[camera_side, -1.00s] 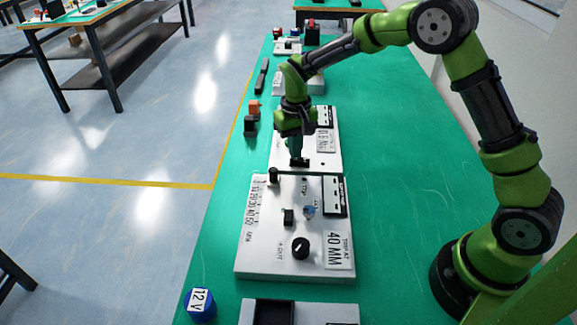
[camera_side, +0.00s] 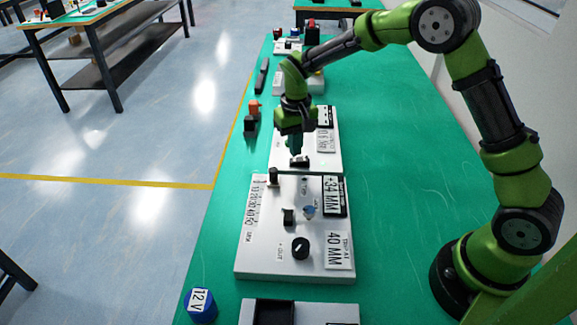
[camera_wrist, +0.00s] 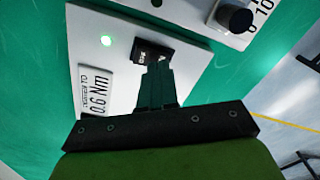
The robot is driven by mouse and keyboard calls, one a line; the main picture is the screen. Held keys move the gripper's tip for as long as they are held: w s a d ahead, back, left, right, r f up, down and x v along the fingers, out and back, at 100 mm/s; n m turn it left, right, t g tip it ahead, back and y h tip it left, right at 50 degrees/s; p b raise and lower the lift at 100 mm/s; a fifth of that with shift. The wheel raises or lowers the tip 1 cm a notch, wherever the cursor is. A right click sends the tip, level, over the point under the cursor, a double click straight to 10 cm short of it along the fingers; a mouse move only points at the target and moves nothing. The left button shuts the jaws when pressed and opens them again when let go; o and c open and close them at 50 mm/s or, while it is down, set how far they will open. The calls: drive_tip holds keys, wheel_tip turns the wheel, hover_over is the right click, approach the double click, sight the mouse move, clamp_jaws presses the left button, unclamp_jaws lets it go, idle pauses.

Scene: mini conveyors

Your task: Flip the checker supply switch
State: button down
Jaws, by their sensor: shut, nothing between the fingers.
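A black rocker switch (camera_side: 299,162) sits on a white panel (camera_side: 325,161) with a "0.6 Nm" label (camera_wrist: 97,95). My gripper (camera_side: 296,150) is shut with nothing between the fingers. Its dark fingertips (camera_wrist: 155,68) point down at the switch and partly cover it; I cannot tell whether they touch it.
A nearer white panel (camera_side: 254,260) carries a black knob (camera_side: 300,248), a "40 MM" label (camera_side: 339,252) and a display (camera_side: 333,197) reading "+34 MM". A blue 12 V cylinder (camera_side: 201,305) stands at the front left. The green table (camera_side: 420,215) is clear to the right.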

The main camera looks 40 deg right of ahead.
sight(298, 161)
drive_tip(key=shift+r, duration=2.7)
drive_tip(key=shift+f, duration=0.2)
drive_tip(key=shift+s+a+f, duration=0.1)
drive_tip(key=shift+s+f, duration=0.25)
drive_tip(key=shift+s, duration=0.25)
drive_tip(key=s+r+t, duration=0.2)
drive_tip(key=s+r, duration=0.2)
drive_tip(key=s, duration=0.3)
drive_tip(key=s+r+t+y, duration=0.1)
drive_tip(key=s+r+t, duration=0.1)
drive_tip(key=s+r, duration=0.3)
drive_tip(key=s+r+m+t+y, duration=0.1)
drive_tip(key=s+r+t, duration=0.2)
drive_tip(key=s, duration=0.8)
wheel_tip(298, 161, up, 2)
drive_tip(key=shift+r, duration=0.15)
